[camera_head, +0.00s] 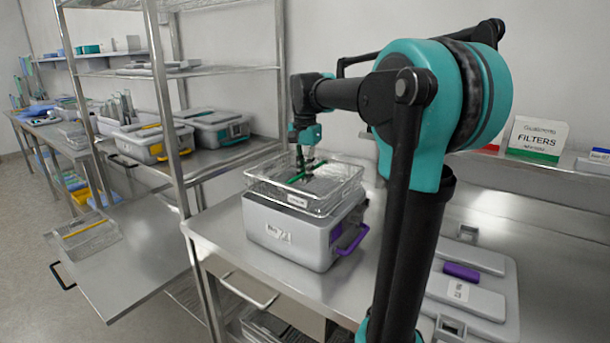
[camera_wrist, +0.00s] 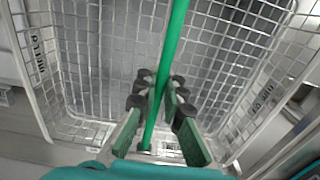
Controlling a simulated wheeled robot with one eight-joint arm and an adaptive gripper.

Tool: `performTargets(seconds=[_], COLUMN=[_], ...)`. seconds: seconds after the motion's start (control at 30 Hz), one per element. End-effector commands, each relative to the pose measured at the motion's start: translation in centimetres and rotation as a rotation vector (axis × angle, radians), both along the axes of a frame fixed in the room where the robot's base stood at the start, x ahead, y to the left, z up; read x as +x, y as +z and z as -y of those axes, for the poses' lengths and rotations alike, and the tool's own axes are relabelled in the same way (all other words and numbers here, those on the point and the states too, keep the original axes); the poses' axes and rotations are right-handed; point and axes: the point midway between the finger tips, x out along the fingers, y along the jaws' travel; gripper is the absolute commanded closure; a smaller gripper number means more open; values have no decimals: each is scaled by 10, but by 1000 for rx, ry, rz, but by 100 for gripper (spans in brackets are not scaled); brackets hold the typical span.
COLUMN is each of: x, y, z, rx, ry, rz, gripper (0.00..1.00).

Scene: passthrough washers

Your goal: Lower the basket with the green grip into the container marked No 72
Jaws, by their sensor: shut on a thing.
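The wire basket (camera_head: 262,188) has a green grip bar (camera_head: 306,172) across its top and a small white tag. It is over the grey container (camera_head: 325,243), whose front label reads roughly No 72 and which has a purple handle on its right side. Most of the basket shows above the container's rim; whether its bottom is inside or just above cannot be told. My gripper (camera_head: 306,176) reaches down into the basket at the bar. In the wrist view, my gripper's fingers (camera_wrist: 160,95) are shut on the green bar (camera_wrist: 172,50), with mesh walls on both sides (camera_wrist: 85,60).
A grey lid (camera_head: 470,285) with a purple part lies on the counter to the right. A FILTERS sign (camera_head: 536,139) stands on the shelf behind. A metal rack post (camera_head: 170,110) rises left of the container. Other lidded containers (camera_head: 150,142) stand on the left table.

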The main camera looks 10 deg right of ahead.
Motion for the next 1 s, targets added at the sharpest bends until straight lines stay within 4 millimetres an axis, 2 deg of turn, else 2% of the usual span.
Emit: performTargets(seconds=[0.33,1.0], x=[0,0], y=[-2,-20], z=[0,0], rx=[0,0], ry=[0,0], rz=[0,0], gripper=[100,100])
